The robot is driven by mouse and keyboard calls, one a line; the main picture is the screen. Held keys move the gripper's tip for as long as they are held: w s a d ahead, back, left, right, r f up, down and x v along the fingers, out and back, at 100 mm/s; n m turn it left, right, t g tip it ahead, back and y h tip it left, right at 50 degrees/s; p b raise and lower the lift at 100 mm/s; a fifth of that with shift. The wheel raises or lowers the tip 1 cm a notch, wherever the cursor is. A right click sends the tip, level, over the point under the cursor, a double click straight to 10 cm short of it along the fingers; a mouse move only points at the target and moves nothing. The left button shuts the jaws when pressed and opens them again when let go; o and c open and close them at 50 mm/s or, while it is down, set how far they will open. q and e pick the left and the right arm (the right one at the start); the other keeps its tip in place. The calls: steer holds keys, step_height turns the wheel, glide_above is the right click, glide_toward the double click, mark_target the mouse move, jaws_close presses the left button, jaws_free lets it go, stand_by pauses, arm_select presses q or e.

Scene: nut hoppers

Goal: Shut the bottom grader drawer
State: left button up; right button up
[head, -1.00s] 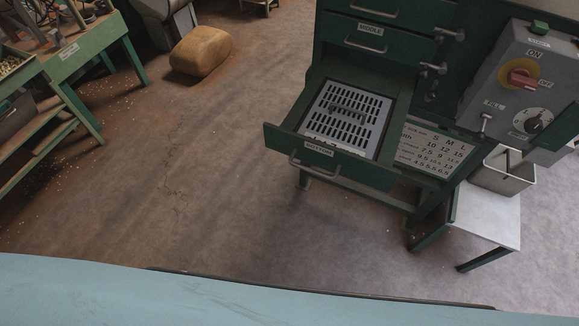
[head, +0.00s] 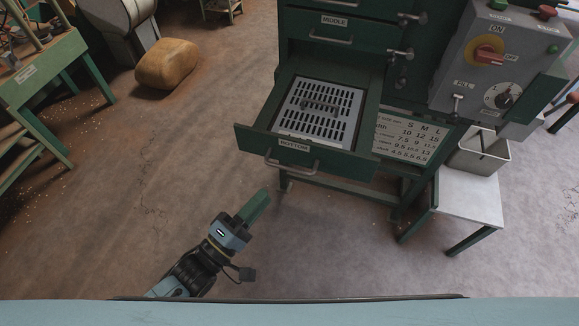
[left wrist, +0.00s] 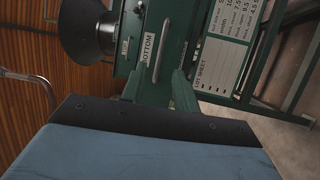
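The green bottom grader drawer (head: 306,154) is pulled well out of the green grader cabinet, with its slotted metal grate (head: 320,112) exposed. Its front has a BOTTOM label and a metal bar handle (head: 290,165). My left gripper (head: 257,203) is below and in front of the drawer front in the head view, apart from it there. In the left wrist view, my left gripper's two green fingers (left wrist: 158,88) stand apart with nothing held between them. The drawer's BOTTOM label (left wrist: 147,48) and handle (left wrist: 160,50) show beyond the fingertips. My right gripper is out of view.
The middle drawer (head: 340,33) above looks shut. A grey control box (head: 490,75) and a white side table (head: 468,200) with a bin stand at the right. A tan sack (head: 167,64) lies on the floor.

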mark_target(289, 169)
arm_select(q)
steer(key=x, duration=1)
steer(key=shift+w+d, duration=0.1)
steer(key=shift+w, duration=0.05)
jaws_close()
